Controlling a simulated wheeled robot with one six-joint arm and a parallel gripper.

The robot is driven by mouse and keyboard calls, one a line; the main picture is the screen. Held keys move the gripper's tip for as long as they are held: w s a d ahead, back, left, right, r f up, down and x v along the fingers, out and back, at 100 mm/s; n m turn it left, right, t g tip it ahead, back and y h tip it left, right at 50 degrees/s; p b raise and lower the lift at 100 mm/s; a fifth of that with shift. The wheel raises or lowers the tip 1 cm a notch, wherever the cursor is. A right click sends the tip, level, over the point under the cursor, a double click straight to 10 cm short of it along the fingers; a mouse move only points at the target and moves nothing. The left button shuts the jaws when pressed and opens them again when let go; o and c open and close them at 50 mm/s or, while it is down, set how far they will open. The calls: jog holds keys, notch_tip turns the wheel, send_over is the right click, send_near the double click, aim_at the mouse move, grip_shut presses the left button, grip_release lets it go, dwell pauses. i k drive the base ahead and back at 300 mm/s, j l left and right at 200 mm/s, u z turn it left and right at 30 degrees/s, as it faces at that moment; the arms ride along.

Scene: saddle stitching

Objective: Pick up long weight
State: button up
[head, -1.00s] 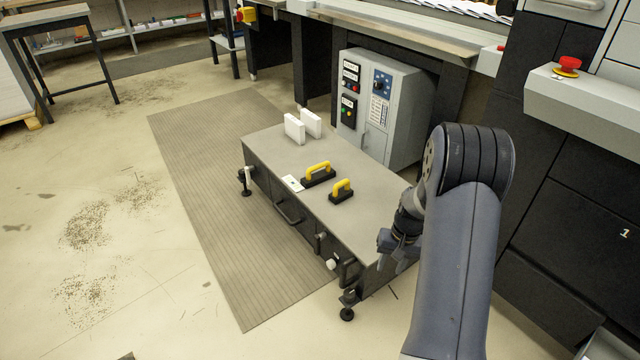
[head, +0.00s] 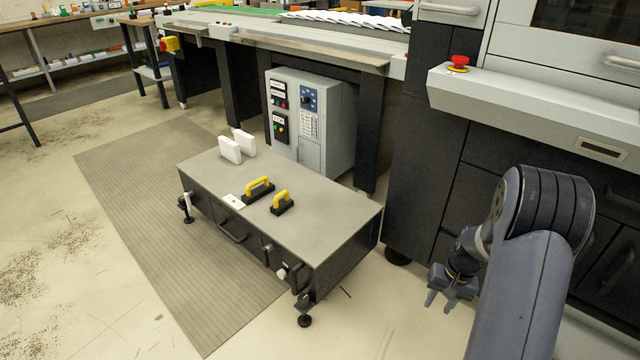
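The long weight (head: 258,190) is a black block with a yellow handle on top. It lies on the grey top of a low cabinet (head: 320,228). A shorter weight (head: 283,206), also black with a yellow handle, lies just to its right and nearer. My gripper (head: 440,301) hangs to the right of the cabinet, past its right end and well apart from both weights. Its fingers look spread, with nothing between them.
Two white blocks (head: 230,151) stand near the cabinet top's far left end. A small white card (head: 234,202) lies beside the long weight. A grey control box (head: 310,120) stands behind. A dark machine (head: 420,165) rises at the right. The cabinet top's right half is clear.

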aim_at(250, 196)
jog(key=i+j+z, duration=0.3)
jog(key=j+z, duration=0.3)
jog(key=j, duration=0.15)
jog(key=i+j+z, duration=0.1)
jog(key=j+z, duration=0.2)
jog(key=i+j, duration=0.1)
jog(key=j, duration=0.4)
jog(key=i+j, duration=0.1)
jog(key=j, duration=0.9)
jog(key=i+j, duration=0.15)
jog(key=j, duration=0.4)
jog(key=i+j, duration=0.1)
jog(key=j, duration=0.4)
jog(key=i+j, duration=0.1)
jog(key=j, duration=0.4)
jog(key=i+j, duration=0.1)
jog(key=j, duration=0.9)
jog(key=i, duration=0.05)
